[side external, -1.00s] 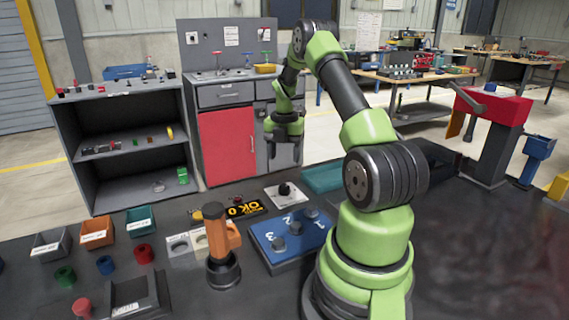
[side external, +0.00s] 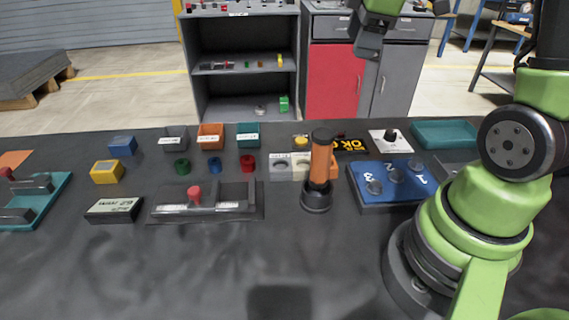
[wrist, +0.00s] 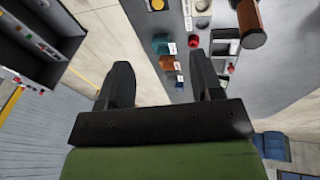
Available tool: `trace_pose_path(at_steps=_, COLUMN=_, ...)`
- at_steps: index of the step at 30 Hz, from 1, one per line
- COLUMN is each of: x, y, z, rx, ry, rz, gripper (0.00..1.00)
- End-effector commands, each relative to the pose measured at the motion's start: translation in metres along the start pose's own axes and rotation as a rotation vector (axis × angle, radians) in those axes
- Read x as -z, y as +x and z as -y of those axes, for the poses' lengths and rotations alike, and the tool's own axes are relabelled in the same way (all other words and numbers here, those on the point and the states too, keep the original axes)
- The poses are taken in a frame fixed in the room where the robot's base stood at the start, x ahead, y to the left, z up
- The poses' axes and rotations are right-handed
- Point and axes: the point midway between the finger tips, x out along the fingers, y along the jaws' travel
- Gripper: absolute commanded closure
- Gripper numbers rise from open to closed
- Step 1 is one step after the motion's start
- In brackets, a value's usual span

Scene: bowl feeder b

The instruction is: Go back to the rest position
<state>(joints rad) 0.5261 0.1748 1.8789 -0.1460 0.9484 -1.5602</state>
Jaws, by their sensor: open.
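My gripper (side external: 370,42) is at the top edge of the side external view, raised in front of the red-doored cabinet. It points down, and part of it is cut off by the frame. In the wrist view my gripper (wrist: 161,78) has its two dark fingers wide apart with nothing between them. The bench with its parts lies beyond the fingertips, well apart from them.
The dark bench (side external: 210,280) holds an orange-handled upright tool (side external: 320,165), a blue numbered block (side external: 400,182), a grey fixture with a red knob (side external: 215,205) and several small bins (side external: 210,136). A grey shelf (side external: 245,107) and red-doored cabinet (side external: 333,80) stand behind.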

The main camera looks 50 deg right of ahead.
Motion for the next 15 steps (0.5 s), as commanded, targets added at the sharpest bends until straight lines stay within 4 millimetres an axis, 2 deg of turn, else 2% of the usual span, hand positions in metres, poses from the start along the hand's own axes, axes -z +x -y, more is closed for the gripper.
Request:
trace_pose_path(at_steps=1, x=0.015, y=-0.019, z=0.02, rx=-0.025, ry=0.09, rz=-0.041, gripper=0.4)
trace_pose_path(at_steps=3, x=0.028, y=-0.038, z=0.047, rx=-0.038, ry=0.243, rz=-0.097, gripper=0.4)
trace_pose_path(at_steps=6, x=0.039, y=-0.061, z=0.087, rx=-0.03, ry=0.461, rz=-0.185, gripper=0.4)
trace_pose_path(at_steps=12, x=0.037, y=-0.085, z=0.158, rx=0.067, ry=0.849, rz=-0.339, gripper=0.4)
trace_pose_path(at_steps=15, x=0.033, y=-0.088, z=0.179, rx=0.125, ry=0.982, rz=-0.382, gripper=0.4)
